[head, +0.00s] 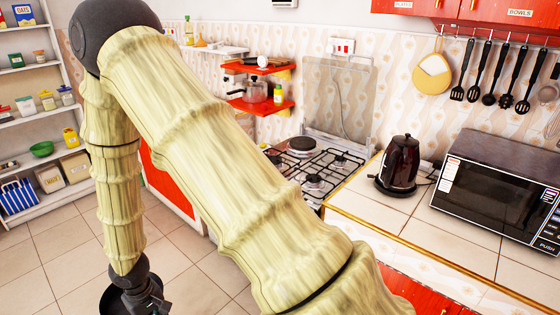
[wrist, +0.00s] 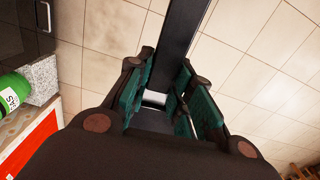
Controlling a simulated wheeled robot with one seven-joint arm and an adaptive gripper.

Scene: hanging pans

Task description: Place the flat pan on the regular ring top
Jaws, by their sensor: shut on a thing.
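My gripper (head: 140,300) hangs low at the bottom left of the head view. In the wrist view its teal-padded fingers (wrist: 168,104) are closed around a long black bar, the handle of the flat pan (wrist: 190,35). Part of the dark round pan (head: 106,298) shows beneath my gripper in the head view, over the floor and cut off by the frame edge. The stove top (head: 325,180) lies right of my arm, with a solid dark ring top (head: 302,144) at the back left and several gas burners (head: 314,181) under black grates. My forearm hides its front.
A dark kettle (head: 398,165) and a microwave (head: 500,190) stand on the tiled counter right of the stove. A raised glass lid (head: 338,95) stands behind the stove. Red shelves (head: 262,104) with a pot are at the back. White shelves (head: 40,120) stand at the left.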

